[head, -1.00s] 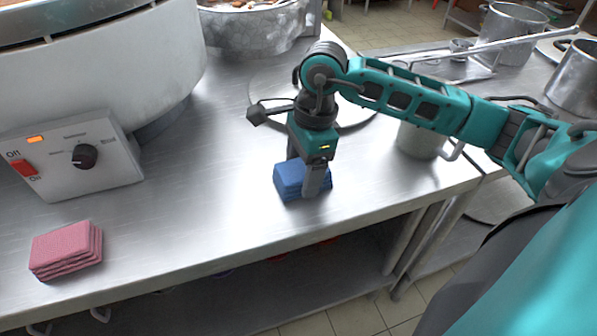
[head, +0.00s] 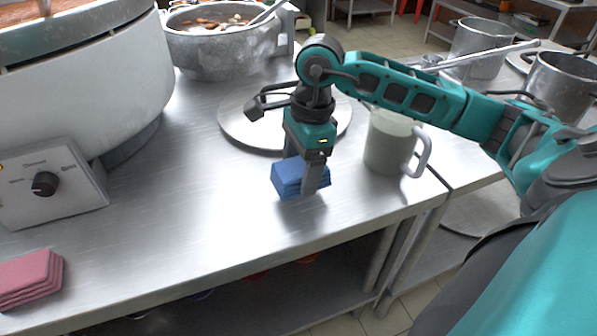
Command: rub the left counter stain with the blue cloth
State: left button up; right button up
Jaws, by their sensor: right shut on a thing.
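The blue cloth (head: 287,178) is a folded stack in the middle of the steel counter (head: 190,215). My right gripper (head: 302,178) points down and is shut on the blue cloth, its fingers on either side. I cannot tell whether the cloth touches the counter or is held just above it. I cannot make out a stain on the counter; bright reflections cover part of it. My left gripper is not in view.
A folded pink cloth (head: 30,278) lies at the front left, below a control box with a black knob (head: 45,184). A mug (head: 392,142) stands right of my gripper. A round lid (head: 250,125) and a stockpot (head: 222,45) are behind. Counter left of the blue cloth is clear.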

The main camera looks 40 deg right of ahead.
jog(key=shift+r+p, duration=1.3)
jog(key=shift+r, duration=1.1)
